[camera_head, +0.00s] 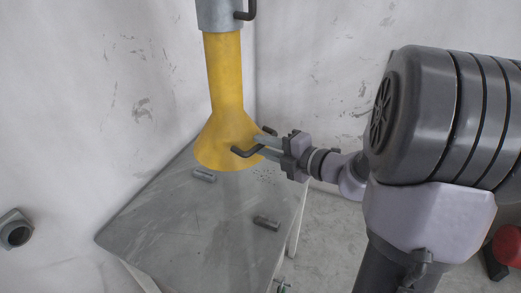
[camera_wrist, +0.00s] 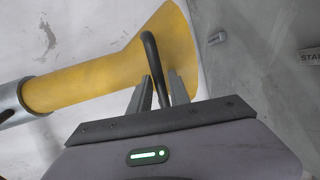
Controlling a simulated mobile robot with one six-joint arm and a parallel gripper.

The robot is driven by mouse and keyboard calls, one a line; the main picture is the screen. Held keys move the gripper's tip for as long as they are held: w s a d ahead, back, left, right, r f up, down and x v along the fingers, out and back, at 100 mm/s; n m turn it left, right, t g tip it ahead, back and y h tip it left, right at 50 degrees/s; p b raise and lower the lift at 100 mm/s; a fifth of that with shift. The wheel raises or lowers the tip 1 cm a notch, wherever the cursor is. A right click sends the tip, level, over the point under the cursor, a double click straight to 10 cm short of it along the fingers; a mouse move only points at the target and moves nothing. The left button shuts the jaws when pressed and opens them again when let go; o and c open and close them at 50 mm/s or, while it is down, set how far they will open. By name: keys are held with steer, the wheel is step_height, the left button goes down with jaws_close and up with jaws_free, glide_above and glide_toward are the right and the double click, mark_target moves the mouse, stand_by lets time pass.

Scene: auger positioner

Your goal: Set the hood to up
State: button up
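The hood is a yellow flared cone (camera_head: 226,136) at the lower end of a yellow tube, hanging above a grey table. In the wrist view the hood (camera_wrist: 166,42) lies across the upper middle. A black bent handle (camera_head: 243,152) sticks out from its flared part; it also shows in the wrist view (camera_wrist: 150,50). My gripper (camera_head: 262,145) is at the handle, on the hood's right side. In the wrist view my gripper (camera_wrist: 161,76) has its fingers apart, one on each side of the handle, with narrow gaps seen.
A grey metal collar (camera_head: 219,15) with another black handle (camera_head: 246,10) is above the yellow tube. Two small grey cylinders (camera_head: 204,175) (camera_head: 266,223) lie on the table (camera_head: 175,225). White walls stand close behind. A grey pipe end (camera_head: 15,234) is at the far left.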

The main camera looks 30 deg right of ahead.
steer(key=shift+w+a+f, duration=0.15)
steer(key=shift+w+a, duration=0.1)
steer(key=shift+w, duration=0.4)
jaws_close()
stand_by(1.0)
